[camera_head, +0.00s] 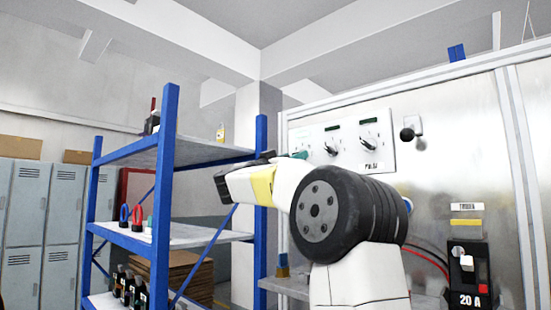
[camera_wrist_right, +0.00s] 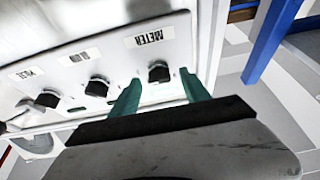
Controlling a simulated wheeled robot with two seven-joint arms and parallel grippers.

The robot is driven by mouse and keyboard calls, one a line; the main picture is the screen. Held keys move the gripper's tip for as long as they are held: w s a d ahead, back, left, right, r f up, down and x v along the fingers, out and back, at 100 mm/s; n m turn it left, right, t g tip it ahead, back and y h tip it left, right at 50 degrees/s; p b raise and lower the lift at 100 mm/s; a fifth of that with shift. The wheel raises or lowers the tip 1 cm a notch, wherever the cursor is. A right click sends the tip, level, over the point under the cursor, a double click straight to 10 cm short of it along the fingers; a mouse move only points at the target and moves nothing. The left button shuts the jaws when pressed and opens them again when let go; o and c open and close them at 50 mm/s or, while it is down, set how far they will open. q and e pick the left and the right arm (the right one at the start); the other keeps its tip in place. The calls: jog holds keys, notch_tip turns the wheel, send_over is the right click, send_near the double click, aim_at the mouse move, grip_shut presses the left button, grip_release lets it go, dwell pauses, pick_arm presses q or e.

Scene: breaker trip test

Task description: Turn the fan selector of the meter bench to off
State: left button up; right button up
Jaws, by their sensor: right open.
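The white selector panel (camera_head: 383,125) of the meter bench is on the metal wall in the head view. It shows a middle knob (camera_head: 331,149) and a right knob (camera_head: 369,144); my arm covers its left part. The right wrist view shows the panel upside down, with a knob labelled METER (camera_wrist_right: 159,72), a middle knob (camera_wrist_right: 97,87) and another knob (camera_wrist_right: 46,99). The middle label is too small to read, so I cannot tell surely which is the fan selector. My right gripper (camera_wrist_right: 160,82) is open, its green fingers on either side of the METER knob; contact is unclear. My left gripper is out of view.
A blue shelf rack (camera_head: 165,200) with tools and bottles stands left of my arm. Grey lockers (camera_head: 25,215) are at far left. A black 20 A breaker (camera_head: 468,268) and red and black cables (camera_head: 428,258) are at lower right. A dark round knob (camera_head: 407,134) sits right of the panel.

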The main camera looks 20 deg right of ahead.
jog(key=shift+w+d+r, duration=0.2)
jog(key=shift+d, duration=0.2)
grip_shut()
